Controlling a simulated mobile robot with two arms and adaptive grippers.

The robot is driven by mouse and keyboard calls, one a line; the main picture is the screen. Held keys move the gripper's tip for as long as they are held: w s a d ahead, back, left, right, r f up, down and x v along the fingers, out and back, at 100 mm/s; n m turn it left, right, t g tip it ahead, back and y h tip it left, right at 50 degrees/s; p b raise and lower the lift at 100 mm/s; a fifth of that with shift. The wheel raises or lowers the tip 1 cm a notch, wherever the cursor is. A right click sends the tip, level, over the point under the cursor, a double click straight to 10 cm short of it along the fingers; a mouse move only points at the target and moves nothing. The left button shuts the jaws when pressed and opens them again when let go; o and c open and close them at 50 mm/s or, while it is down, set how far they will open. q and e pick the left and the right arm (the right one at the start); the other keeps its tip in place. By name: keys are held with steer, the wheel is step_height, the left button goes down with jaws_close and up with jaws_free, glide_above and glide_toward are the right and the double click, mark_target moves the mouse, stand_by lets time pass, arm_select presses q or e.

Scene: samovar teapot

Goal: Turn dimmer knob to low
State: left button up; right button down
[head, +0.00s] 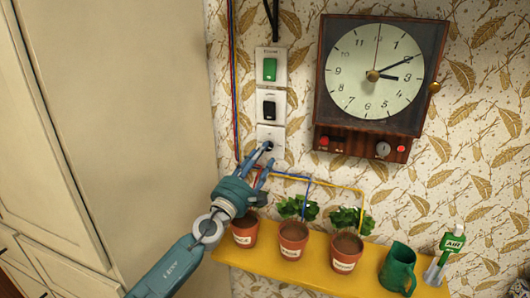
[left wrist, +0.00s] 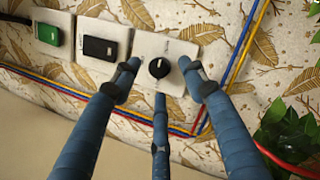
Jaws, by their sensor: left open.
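The dimmer knob is a small round black knob (left wrist: 159,68) with a pale mark, on a square white wall plate (left wrist: 172,47). In the head view the plate (head: 272,132) is the lowest of three on the wall, and my fingers partly hide the knob. My left gripper (head: 261,158) reaches up to this plate from below. Its fingers are spread and empty. In the left wrist view two blue fingers stand on either side of the knob and a third is below it. I cannot tell whether any finger touches it. My right gripper is not in view.
A green switch (head: 270,69) and a black switch (head: 269,107) are above. Red and blue wires run beside the plates. Below right, a yellow shelf (head: 268,275) holds potted plants (head: 293,240) and a green pitcher (head: 398,268). A clock (head: 375,75) hangs right; a tall cabinet (head: 120,110) stands left.

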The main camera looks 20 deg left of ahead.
arm_select(q)
steer(key=shift+x, duration=1.45)
jaws_close()
